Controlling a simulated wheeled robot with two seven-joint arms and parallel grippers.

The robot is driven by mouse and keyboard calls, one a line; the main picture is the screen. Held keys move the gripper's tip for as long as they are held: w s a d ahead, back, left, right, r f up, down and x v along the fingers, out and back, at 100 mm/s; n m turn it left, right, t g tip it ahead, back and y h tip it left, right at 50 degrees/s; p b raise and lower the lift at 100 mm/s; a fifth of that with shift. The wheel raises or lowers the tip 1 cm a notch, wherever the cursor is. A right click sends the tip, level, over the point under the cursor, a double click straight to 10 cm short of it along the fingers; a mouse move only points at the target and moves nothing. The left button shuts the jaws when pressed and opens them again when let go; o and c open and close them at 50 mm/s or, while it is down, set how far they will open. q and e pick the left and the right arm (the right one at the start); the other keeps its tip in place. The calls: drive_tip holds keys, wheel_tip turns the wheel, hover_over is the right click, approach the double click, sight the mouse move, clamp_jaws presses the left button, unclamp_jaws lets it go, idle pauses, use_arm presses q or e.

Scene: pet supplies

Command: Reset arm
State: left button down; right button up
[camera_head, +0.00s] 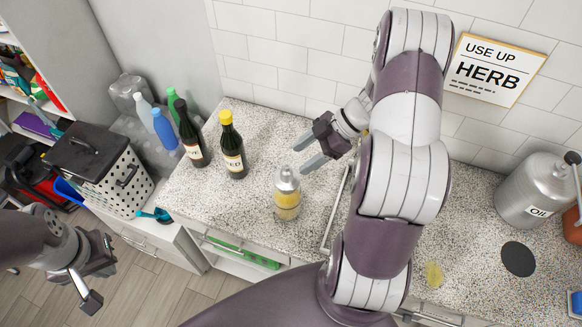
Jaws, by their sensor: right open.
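My right arm rises through the middle of the view, and its gripper (299,159) is above the speckled counter (245,200), pointing left. Its two fingers are apart with nothing between them. A clear bottle with a silver top and yellow contents (287,198) stands upright just below the fingertips in the picture, and I see no grip on it. My left gripper (88,290) is low at the left edge, over the floor and in front of the drawers. Its fingers are seen at a slant, so its opening is unclear.
A yellow-capped dark bottle (232,150) and a black-capped one (188,138) stand on the counter's left part. A white basket with a black lid (125,190) is at left. A silver oil canister (530,192) is at right. A sign (492,70) hangs on the tiled wall.

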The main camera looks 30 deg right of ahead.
drive_tip(key=b+v, duration=0.1)
drive_tip(key=v, duration=0.4)
drive_tip(key=w+d+f+m+t+h+b, duration=0.2)
drive_tip(key=w+d+m+t+h, duration=0.3)
drive_tip(key=w+d+m+h, duration=0.35)
drive_tip(key=s+a+f+m+g+b, duration=0.3)
drive_tip(key=s+a, duration=0.4)
drive_tip(key=a, duration=0.4)
drive_tip(key=s+a+f+m+g+b, duration=0.3)
drive_tip(key=s+a, duration=0.5)
drive_tip(key=a, duration=0.3)
drive_tip(key=shift+f+b, duration=0.5)
drive_tip(key=shift+b, duration=0.75)
